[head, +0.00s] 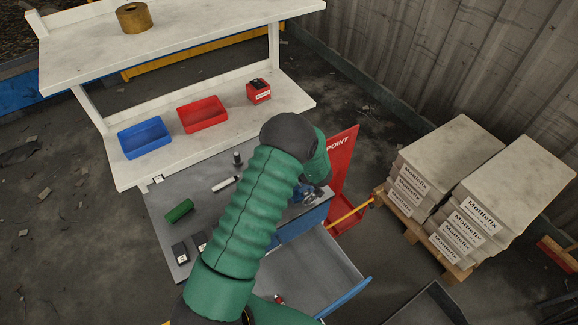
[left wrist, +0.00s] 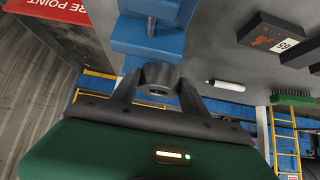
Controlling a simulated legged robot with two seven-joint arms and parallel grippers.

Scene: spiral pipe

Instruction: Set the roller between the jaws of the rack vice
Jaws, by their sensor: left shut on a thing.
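In the left wrist view my left gripper (left wrist: 157,92) is shut on a dark grey roller (left wrist: 158,74), a short cylinder with a hole in its end face. The blue rack vice (left wrist: 150,38) appears right behind the roller, with a screw head on its body. I cannot tell whether the roller touches the vice or lies between its jaws. In the head view the blue vice (head: 308,195) shows partly beside my green left arm, at the right end of the workbench. The arm hides the left gripper and the roller there. My right gripper is in neither view.
The grey bench top (head: 215,205) bears a green brush (head: 180,210), a white marker (head: 225,183), a small dark upright piece (head: 237,159) and black boxes (head: 180,253). An open drawer (head: 325,268) juts out in front. A red sign panel (head: 341,170) stands right of the vice.

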